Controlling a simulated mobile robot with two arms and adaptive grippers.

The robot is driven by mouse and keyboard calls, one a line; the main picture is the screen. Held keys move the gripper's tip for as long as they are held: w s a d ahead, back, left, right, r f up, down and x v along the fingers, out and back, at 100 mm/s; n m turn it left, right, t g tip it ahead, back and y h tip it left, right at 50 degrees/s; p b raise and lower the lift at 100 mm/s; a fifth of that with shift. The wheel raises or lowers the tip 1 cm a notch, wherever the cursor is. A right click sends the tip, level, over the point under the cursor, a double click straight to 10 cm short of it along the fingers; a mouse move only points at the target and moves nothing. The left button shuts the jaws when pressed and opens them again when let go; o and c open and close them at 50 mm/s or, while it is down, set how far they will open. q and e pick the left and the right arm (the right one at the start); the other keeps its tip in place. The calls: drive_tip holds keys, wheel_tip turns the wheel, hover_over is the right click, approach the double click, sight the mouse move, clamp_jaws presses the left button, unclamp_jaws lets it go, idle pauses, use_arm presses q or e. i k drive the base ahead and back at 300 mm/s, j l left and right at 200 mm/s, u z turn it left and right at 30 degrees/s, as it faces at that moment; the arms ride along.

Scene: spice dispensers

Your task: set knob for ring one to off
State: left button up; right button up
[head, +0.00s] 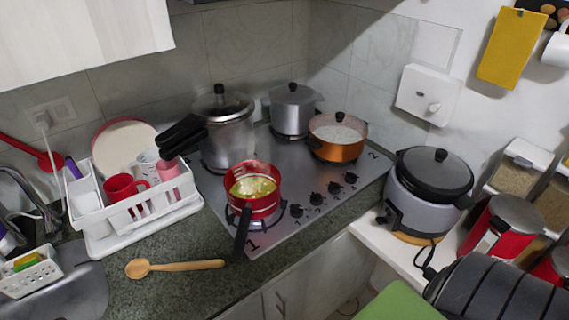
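The steel stovetop (300,180) is set in the dark counter. A row of several black knobs runs along its front right part. The leftmost knob (296,211) is nearest the red pan; the small numbers beside the knobs are too small to read surely, and so is each knob's setting. A large "1" is marked at the front left ring (252,245). A red saucepan (265,207) with yellowish food stands on that ring, its black handle pointing to the front. A faint bluish glow shows under the pan. Neither gripper is in view.
A pressure cooker (228,140), a lidded pot (291,112) and an orange pan (338,148) occupy the other rings. A dish rack (130,215) and wooden spoon (175,266) lie left. A rice cooker (425,205) stands right. The pan's black handle overhangs the stove's front.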

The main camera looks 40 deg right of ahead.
sight(296, 212)
drive_tip(key=z, duration=1.25)
